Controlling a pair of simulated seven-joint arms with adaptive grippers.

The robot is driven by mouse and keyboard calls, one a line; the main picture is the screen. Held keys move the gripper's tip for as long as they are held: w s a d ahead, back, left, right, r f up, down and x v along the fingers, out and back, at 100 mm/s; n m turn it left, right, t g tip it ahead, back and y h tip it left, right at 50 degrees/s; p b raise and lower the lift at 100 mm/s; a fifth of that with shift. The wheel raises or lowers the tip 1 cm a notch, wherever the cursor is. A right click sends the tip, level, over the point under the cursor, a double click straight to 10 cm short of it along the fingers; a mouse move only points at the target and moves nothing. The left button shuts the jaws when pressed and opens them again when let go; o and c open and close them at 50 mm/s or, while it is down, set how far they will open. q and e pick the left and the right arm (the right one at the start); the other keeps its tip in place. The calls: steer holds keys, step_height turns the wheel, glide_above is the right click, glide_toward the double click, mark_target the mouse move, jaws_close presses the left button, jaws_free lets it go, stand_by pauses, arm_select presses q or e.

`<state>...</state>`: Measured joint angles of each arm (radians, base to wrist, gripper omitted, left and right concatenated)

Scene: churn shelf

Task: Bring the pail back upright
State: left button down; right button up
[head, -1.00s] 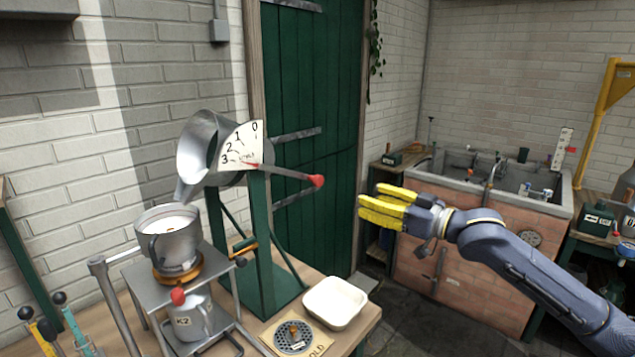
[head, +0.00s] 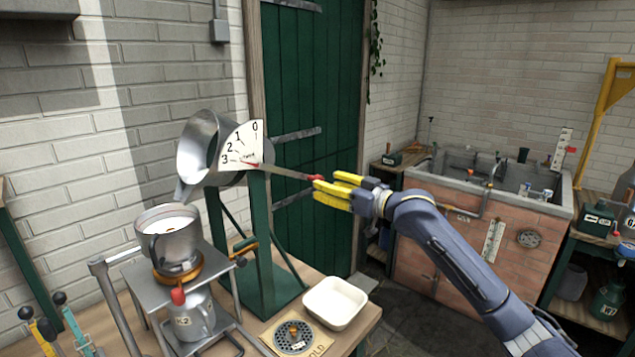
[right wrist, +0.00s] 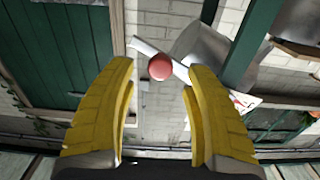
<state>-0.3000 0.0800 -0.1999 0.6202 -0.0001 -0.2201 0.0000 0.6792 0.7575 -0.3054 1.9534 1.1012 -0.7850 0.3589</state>
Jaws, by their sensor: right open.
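The metal pail (head: 203,150) is tilted in its green stand (head: 262,245), its spout pointing down to the left over a metal pot (head: 172,238). A dial plate (head: 240,147) marked 0 to 3 is beside the pail, its red pointer near the 3 end. A lever (head: 285,172) with a red knob (head: 317,178) reaches right from the pail. My right gripper (head: 328,185) is open at the knob. In the right wrist view the red knob (right wrist: 161,67) shows between and beyond the yellow fingers (right wrist: 150,100); contact cannot be told. My left gripper is not in view.
A white tray (head: 335,302) and a round drain plate (head: 294,337) lie on the bench below the lever. A K2 jug (head: 192,318) stands under the pot. A green door (head: 318,100) is behind, and a brick sink (head: 470,250) stands right.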

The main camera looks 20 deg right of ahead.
steer(key=shift+x, duration=2.1)
jaws_close()
